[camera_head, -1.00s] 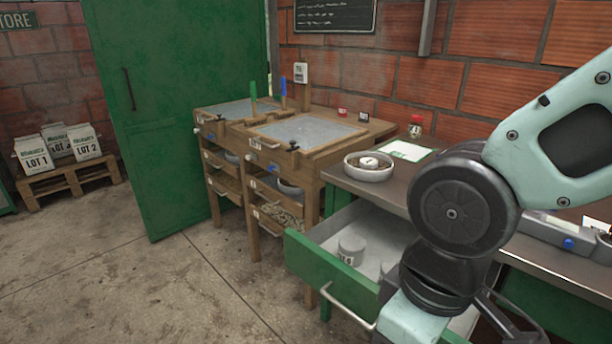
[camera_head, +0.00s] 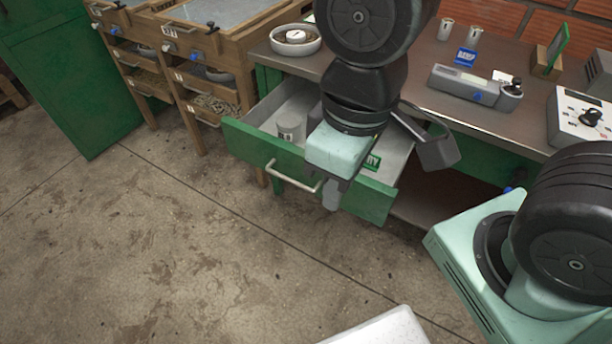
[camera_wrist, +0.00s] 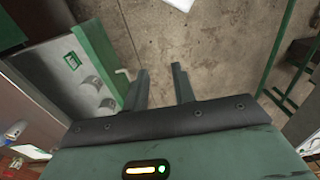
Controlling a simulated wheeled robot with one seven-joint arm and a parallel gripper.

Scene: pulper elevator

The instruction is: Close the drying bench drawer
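The green-fronted drawer (camera_head: 345,190) under the steel-topped bench (camera_head: 410,75) stands pulled out. It has a pale bar handle (camera_head: 292,177) and a green label ending in "RY" (camera_head: 372,162) inside. A grey-white can (camera_head: 290,127) stands in it; my arm hides part of the inside. My gripper (camera_head: 333,195) points down at the drawer front, right of the handle. In the wrist view its two fingers (camera_wrist: 160,88) are apart with nothing between them. There the drawer front (camera_wrist: 97,48) and handle (camera_wrist: 123,74) lie just left of the fingers; I cannot tell whether they touch.
A wooden bench with screens and trays (camera_head: 190,50) stands to the left, beside a green door (camera_head: 55,80). On the steel top are a white bowl (camera_head: 296,40), a grey device (camera_head: 465,85) and a white dial box (camera_head: 585,118). The concrete floor (camera_head: 180,240) in front is clear.

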